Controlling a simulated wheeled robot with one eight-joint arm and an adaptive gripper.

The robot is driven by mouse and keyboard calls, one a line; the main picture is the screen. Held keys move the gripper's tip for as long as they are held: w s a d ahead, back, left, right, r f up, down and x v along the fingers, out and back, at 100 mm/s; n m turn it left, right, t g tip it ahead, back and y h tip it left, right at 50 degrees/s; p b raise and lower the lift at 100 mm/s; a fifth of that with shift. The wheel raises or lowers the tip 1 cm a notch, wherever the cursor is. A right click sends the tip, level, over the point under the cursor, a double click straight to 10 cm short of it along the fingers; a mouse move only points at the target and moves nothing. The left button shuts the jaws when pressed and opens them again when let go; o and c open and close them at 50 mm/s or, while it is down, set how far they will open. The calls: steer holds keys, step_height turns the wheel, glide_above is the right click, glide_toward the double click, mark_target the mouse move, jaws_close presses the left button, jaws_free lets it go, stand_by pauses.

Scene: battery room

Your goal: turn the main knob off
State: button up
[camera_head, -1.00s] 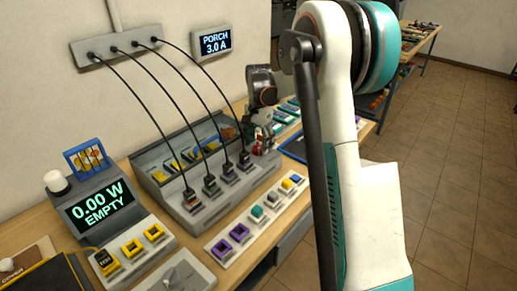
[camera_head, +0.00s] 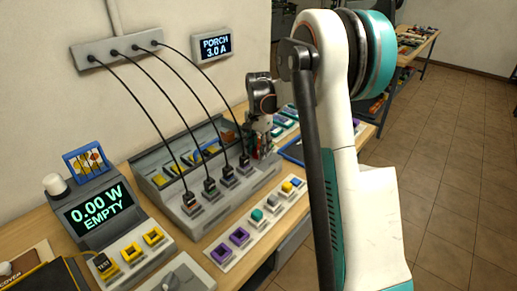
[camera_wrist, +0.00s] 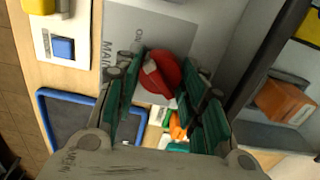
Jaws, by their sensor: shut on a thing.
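The main knob (camera_wrist: 162,74) is red and sits on a grey plate (camera_wrist: 190,30) marked MAIN and ON in the wrist view. My gripper (camera_wrist: 165,88) has its green-padded fingers on both sides of the knob and is shut on it. The knob's pointer direction is hard to tell. In the head view my gripper (camera_head: 262,142) is at the far right end of the grey charging unit. There the knob is mostly hidden by the fingers.
Several black cables run from a wall strip (camera_head: 117,49) to plugs on the unit (camera_head: 215,205). A display (camera_head: 100,207) reads 0.00 W EMPTY; a wall display (camera_head: 215,46) reads PORCH 3.0 A. A blue-rimmed tray (camera_wrist: 42,108) and an orange block (camera_wrist: 283,101) are near the knob.

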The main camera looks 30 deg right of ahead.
steer(key=n+p, duration=0.1)
steer(key=n, duration=0.3)
steer(key=shift+n+p, duration=0.3)
steer(key=shift+p, duration=0.05)
steer(key=n+p, duration=0.1)
steer(key=n, duration=0.3)
steer(key=shift+n, duration=0.3)
steer(key=n+p, duration=0.1)
steer(key=n, duration=0.3)
steer(key=shift+n, duration=2.2)
steer(key=o, duration=1.1)
steer(key=shift+r, duration=0.15)
